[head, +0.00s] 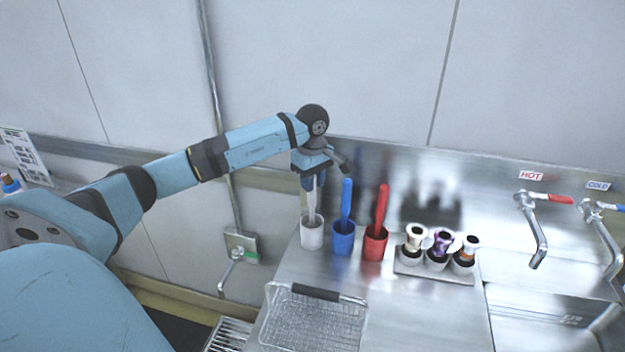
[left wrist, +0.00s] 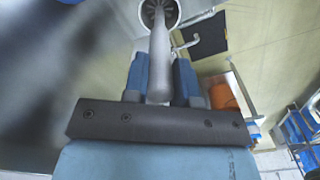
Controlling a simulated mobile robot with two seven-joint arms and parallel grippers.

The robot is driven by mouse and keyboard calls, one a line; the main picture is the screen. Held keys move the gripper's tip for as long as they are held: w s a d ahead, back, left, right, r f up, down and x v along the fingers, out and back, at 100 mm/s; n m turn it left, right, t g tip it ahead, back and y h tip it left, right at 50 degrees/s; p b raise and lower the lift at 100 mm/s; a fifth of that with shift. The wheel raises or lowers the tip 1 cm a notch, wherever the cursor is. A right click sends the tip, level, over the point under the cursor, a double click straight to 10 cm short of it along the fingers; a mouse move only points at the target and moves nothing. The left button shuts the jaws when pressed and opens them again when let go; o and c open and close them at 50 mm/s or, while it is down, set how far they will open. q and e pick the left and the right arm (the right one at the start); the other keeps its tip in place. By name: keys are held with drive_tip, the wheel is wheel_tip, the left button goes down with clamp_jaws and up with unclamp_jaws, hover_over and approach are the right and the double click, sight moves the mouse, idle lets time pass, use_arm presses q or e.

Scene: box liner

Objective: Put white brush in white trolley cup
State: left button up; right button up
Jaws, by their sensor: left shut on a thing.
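The white brush (head: 313,202) stands upright with its lower end inside a white cup (head: 312,236) at the left end of the steel counter. My left gripper (head: 313,172) is above the cup, shut on the upper part of the brush handle. In the left wrist view the white brush (left wrist: 160,52) runs between the blue fingers of my left gripper (left wrist: 161,78) toward the round mouth of the white cup (left wrist: 176,22). I cannot tell whether the brush touches the cup's bottom. I see no trolley that I can make out for sure. My right gripper is not in view.
A blue brush (head: 346,203) in a blue cup (head: 342,241) and a red brush (head: 382,208) in a red cup (head: 375,246) stand close to the right. A holder (head: 433,273) with small brushes, a wire basket (head: 315,316) and a sink (head: 545,320) are nearby.

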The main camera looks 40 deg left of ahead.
use_arm(q)
drive_tip(key=shift+f, duration=0.15)
drive_tip(key=o, duration=0.9)
drive_tip(key=shift+r, duration=0.35)
wheel_tip(320, 180, up, 10)
drive_tip(key=shift+r+b, duration=0.2)
drive_tip(key=shift+b, duration=0.95)
drive_tip(key=shift+r, duration=0.65)
